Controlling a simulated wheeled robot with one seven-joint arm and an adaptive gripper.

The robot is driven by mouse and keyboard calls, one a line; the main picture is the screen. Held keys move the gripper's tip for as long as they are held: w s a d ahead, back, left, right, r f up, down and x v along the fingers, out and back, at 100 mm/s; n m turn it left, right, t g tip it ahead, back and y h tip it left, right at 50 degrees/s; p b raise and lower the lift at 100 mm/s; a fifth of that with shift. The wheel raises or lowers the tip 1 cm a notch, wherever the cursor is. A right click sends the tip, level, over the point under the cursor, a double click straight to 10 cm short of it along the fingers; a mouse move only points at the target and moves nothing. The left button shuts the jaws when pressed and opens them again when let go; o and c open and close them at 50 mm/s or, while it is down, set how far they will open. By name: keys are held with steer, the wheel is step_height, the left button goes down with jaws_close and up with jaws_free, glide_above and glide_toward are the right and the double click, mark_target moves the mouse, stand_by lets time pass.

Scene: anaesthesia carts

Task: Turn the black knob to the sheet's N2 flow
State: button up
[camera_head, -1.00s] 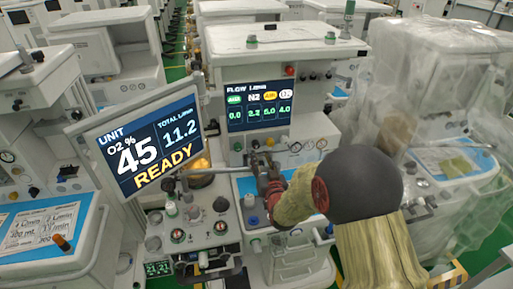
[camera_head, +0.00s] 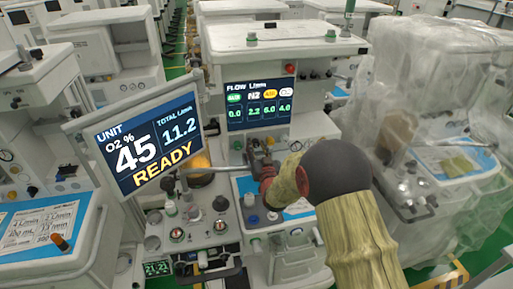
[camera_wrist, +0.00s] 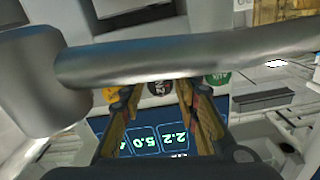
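The black knob (camera_wrist: 158,88) shows in the wrist view between my gripper's fingertips, with a gap on either side, and carries faint lettering. In the head view it is hidden by my gripper (camera_head: 259,153). My gripper (camera_wrist: 157,98) is open and empty, its fingers pointing at the knob row. The flow display (camera_head: 259,103) reads 0.0 at left and 4.0 at right; the N2 value (camera_wrist: 176,139) looks like 2.2 in the wrist view. A printed sheet (camera_head: 38,228) lies on the left cart; its small text is mostly unreadable.
A yellow knob (camera_wrist: 110,94) and a green knob (camera_wrist: 219,79) flank the black one. A grey bar (camera_wrist: 190,58) crosses the wrist view. The tilted unit screen (camera_head: 150,145) reads 45, 11.2 and READY. A plastic-covered cart (camera_head: 440,130) stands at right.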

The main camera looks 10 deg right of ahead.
steer(key=shift+c, duration=0.5)
jaws_close()
steer(key=shift+b, duration=0.3)
steer(key=shift+f+m+b, duration=0.1)
steer(key=shift+m+b, duration=0.2)
steer(key=shift+b, duration=0.1)
steer(key=shift+m+b, duration=0.5)
steer(key=shift+b, duration=0.1)
steer(key=shift+o, duration=0.5)
jaws_free()
